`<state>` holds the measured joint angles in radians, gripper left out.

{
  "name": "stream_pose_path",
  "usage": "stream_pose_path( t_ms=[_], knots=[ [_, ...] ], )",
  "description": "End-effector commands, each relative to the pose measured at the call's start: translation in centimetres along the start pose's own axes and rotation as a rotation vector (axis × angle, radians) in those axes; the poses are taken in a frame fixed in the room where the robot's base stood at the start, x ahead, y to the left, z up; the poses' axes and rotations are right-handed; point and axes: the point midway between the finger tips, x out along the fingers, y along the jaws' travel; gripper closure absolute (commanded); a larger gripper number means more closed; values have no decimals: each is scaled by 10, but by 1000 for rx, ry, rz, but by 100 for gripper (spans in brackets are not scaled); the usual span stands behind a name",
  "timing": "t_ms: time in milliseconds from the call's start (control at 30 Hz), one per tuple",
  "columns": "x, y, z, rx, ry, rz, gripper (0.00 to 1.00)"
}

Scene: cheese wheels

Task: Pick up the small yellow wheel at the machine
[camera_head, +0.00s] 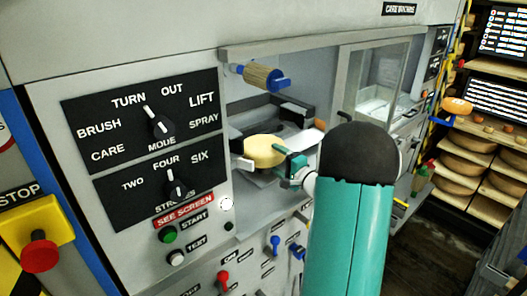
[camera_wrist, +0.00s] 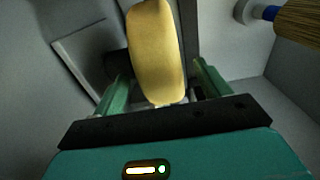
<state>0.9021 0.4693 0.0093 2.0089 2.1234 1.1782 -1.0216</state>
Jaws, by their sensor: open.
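The small yellow wheel (camera_head: 264,151) sits in the open bay of the machine, on a dark support. In the wrist view the wheel (camera_wrist: 155,50) appears edge-on, standing between the two green fingers. My gripper (camera_head: 285,163) reaches into the bay from the right, its fingers close to the wheel's right side. In the wrist view my gripper (camera_wrist: 165,85) is open, with one finger on each side of the wheel and gaps showing beside it. Whether a finger touches the wheel is hard to tell. The wheel's underside is hidden.
A brush roller with a blue end (camera_head: 262,77) hangs above the wheel; it also shows at upper right in the wrist view (camera_wrist: 298,20). A control panel (camera_head: 150,140) with knobs is left of the bay. A rack of large cheese wheels (camera_head: 465,165) stands at right.

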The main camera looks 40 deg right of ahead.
Motion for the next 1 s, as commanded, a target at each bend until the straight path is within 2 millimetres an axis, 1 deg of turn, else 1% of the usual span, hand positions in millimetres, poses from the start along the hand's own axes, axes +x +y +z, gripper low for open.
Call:
stream_pose_path(
  t_ms=[167,200,267,400,467,500,567,600,633,867,1000],
  knots=[
    [1,0,0,0,0,1,25],
    [0,0,0,0,0,0,26],
    [0,0,0,0,0,1,38],
    [0,0,0,0,0,1,66],
    [0,0,0,0,0,1,78],
    [0,0,0,0,0,1,85],
    [0,0,0,0,0,1,97],
    [0,0,0,0,0,1,100],
    [1,-3,0,-3,-1,-6,100],
    [1,-5,0,-4,-1,-6,100],
    [1,-17,0,-5,-1,-8,100]
  ],
)
